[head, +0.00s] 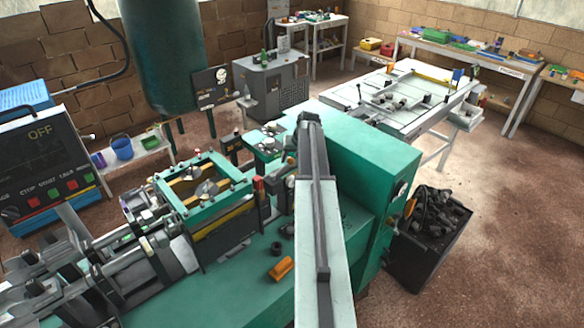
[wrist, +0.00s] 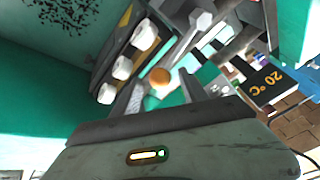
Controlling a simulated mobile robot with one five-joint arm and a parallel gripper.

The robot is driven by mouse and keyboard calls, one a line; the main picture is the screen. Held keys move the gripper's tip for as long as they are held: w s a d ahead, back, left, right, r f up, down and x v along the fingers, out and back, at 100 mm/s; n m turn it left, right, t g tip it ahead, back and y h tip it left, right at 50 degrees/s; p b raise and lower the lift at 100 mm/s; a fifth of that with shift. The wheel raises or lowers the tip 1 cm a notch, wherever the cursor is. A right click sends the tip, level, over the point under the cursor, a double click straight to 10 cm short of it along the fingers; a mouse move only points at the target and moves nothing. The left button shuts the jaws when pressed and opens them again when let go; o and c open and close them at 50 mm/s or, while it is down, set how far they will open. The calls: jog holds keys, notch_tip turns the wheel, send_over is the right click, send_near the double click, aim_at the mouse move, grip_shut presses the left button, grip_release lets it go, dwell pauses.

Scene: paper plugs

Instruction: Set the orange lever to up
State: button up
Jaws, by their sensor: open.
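In the wrist view, a round orange knob (wrist: 160,76), which looks like the end of the orange lever, shows between the fingertips of my gripper (wrist: 161,88). The fingers are apart, one on each side of the knob in the picture. I cannot tell whether they touch it. The lever's shaft is mostly hidden, so its position is unclear. In the head view, my arm reaches over the green machine (head: 235,285). My gripper and the knob cannot be made out there.
Several white knobs (wrist: 122,67) sit in a row on a dark panel beside the orange knob. A grey metal rod (wrist: 186,40) runs close behind it. An orange block (head: 281,269) lies on the machine. A black bin (head: 430,250) stands right.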

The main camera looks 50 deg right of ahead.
jog(key=b+x, duration=0.1)
jog(key=x, duration=0.1)
jog(key=shift+w+f, duration=0.1)
jog(key=shift+f, duration=0.2)
jog(key=shift+r, duration=0.15)
grip_shut()
dwell(0.9)
